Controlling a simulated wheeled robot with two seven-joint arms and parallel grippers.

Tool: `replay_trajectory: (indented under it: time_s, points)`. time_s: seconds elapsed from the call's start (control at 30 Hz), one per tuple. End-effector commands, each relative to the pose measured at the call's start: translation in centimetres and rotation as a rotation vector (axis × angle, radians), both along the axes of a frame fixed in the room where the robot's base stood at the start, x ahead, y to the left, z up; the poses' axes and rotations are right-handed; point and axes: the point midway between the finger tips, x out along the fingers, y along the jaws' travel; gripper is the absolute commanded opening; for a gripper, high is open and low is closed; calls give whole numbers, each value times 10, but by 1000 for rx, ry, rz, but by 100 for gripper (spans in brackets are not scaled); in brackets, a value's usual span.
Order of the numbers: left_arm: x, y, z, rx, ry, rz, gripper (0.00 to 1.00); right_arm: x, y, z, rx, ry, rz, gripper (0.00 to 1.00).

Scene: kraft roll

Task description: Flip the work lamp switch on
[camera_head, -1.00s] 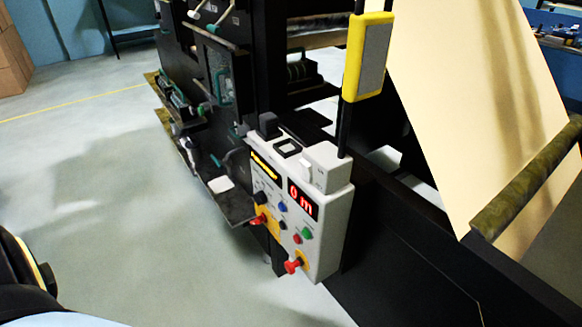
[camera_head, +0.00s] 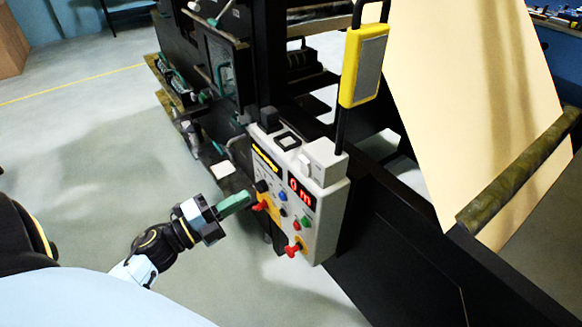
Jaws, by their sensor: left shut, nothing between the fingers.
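The grey control box (camera_head: 325,225) stands at the middle with a red "0 m" display, coloured buttons and red knobs. On its top right sits a small white box (camera_head: 325,160) with a pale rocker (camera_head: 305,164) on its left side, which looks like the lamp switch. I cannot tell which way the rocker is set. The yellow work lamp (camera_head: 364,66) with a grey face hangs on a black post above it. My left gripper (camera_head: 246,198), with green fingers, is shut and empty just left of the control box's front, lower than the rocker. My right gripper is out of view.
A black machine frame (camera_head: 390,220) runs behind and to the right of the box. The floor at left is open.

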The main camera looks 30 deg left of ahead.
Motion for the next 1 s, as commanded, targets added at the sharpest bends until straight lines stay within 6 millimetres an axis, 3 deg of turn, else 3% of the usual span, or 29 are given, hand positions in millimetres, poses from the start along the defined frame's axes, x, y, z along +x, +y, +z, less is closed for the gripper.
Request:
replay_trajectory:
  time_s: [0.27,0.7,1.0]
  points:
    - [15,-6,4,-4,-2,0,0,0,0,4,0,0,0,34]
    - [98,-40,17,-5,-1,1,0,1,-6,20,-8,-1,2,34]
    - [127,-52,20,-5,1,1,0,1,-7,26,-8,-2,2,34]
